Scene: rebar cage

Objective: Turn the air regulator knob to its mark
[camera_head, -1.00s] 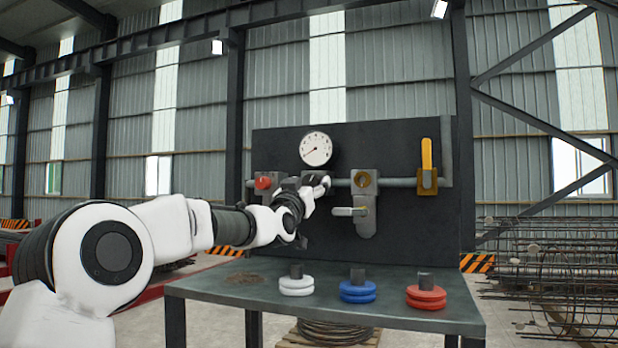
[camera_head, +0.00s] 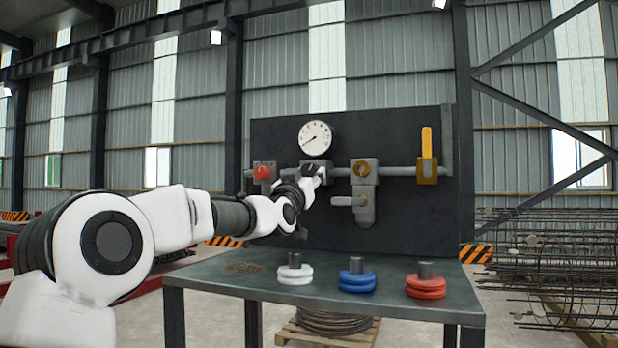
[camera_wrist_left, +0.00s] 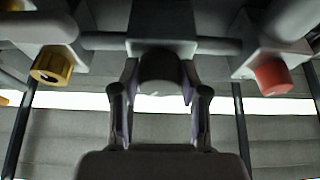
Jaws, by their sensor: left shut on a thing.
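The air regulator, a grey block (camera_wrist_left: 161,20) with a dark round knob (camera_wrist_left: 158,68), shows in the left wrist view. My left gripper (camera_wrist_left: 158,92) has one finger on each side of this knob and is shut on it. In the head view, my left gripper (camera_head: 310,176) is at the pipe below the white pressure gauge (camera_head: 315,138) and hides most of the knob. The gauge needle points to the lower left. I cannot make out a mark on the knob. My right gripper is in neither view.
A red knob (camera_head: 262,172) sits left of the regulator, and a brass fitting (camera_head: 361,168) and yellow-handled valve (camera_head: 427,152) sit right. White (camera_head: 295,274), blue (camera_head: 357,281) and red (camera_head: 426,287) stacked discs stand on the table (camera_head: 222,276) below.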

